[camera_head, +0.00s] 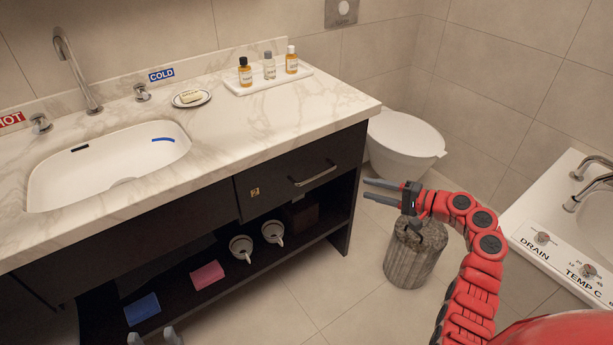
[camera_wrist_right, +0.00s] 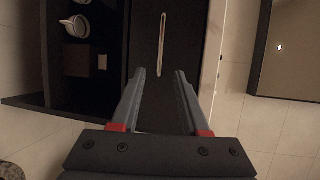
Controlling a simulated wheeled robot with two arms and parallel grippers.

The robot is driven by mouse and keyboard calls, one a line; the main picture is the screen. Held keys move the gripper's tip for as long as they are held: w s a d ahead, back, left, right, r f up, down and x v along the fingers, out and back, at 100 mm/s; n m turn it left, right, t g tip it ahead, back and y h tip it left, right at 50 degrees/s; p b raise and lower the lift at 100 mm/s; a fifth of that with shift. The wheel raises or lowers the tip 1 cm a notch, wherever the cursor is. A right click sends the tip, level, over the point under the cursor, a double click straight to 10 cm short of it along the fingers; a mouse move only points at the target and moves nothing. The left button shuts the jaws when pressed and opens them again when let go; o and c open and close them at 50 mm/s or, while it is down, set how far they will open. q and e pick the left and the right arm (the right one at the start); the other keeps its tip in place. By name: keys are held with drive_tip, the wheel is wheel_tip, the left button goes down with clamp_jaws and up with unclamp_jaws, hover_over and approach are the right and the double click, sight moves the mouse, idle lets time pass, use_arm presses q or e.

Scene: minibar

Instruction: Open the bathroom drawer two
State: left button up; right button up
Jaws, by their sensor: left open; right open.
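The dark drawer (camera_head: 275,190) sits under the right end of the marble counter and looks closed. It has a silver bar handle (camera_head: 315,175) and a small yellow tag (camera_head: 255,192). My right gripper (camera_head: 372,190) is open and empty, a little to the right of the handle in the head view.
The marble counter (camera_head: 240,120) overhangs the drawer. An open shelf below holds two white cups (camera_head: 272,231), a pink cloth (camera_head: 207,275) and a blue cloth (camera_head: 142,308). A wooden stump (camera_head: 412,258) stands under my right gripper, near a toilet (camera_head: 400,140). Floor before the cabinet is clear.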

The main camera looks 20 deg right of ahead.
sight(318, 176)
drive_tip(key=b+x, duration=0.2)
drive_tip(key=x, duration=1.5)
drive_tip(key=shift+a+r, duration=0.1)
drive_tip(key=shift+r, duration=0.05)
clamp_jaws()
idle(0.7)
